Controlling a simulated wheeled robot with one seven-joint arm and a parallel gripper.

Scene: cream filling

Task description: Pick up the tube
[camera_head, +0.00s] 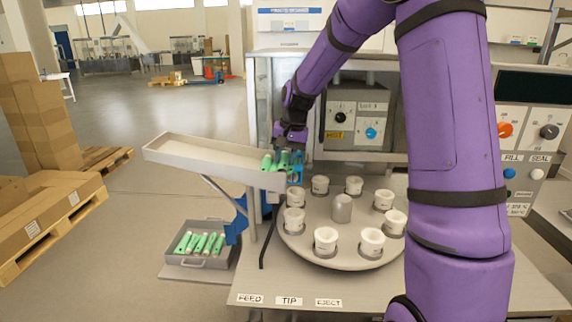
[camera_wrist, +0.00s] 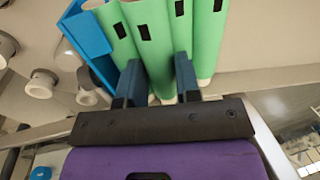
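Several green tubes (camera_head: 268,163) with dark marks stand close together at the right end of the grey sloping tray (camera_head: 200,154). In the wrist view the tubes (camera_wrist: 206,40) fill the top middle, beside a blue bracket (camera_wrist: 84,38). My gripper (camera_head: 290,150) is at the tubes, reaching from behind the tray end. Its two blue-grey fingers (camera_wrist: 158,70) look spread, with the lower end of one green tube between them. Whether the fingers touch that tube is not clear.
A round turntable (camera_head: 330,248) with several white cups (camera_head: 326,240) stands right of the tray end. A lower bin (camera_head: 198,258) holds more green tubes. A machine panel (camera_head: 357,120) stands behind.

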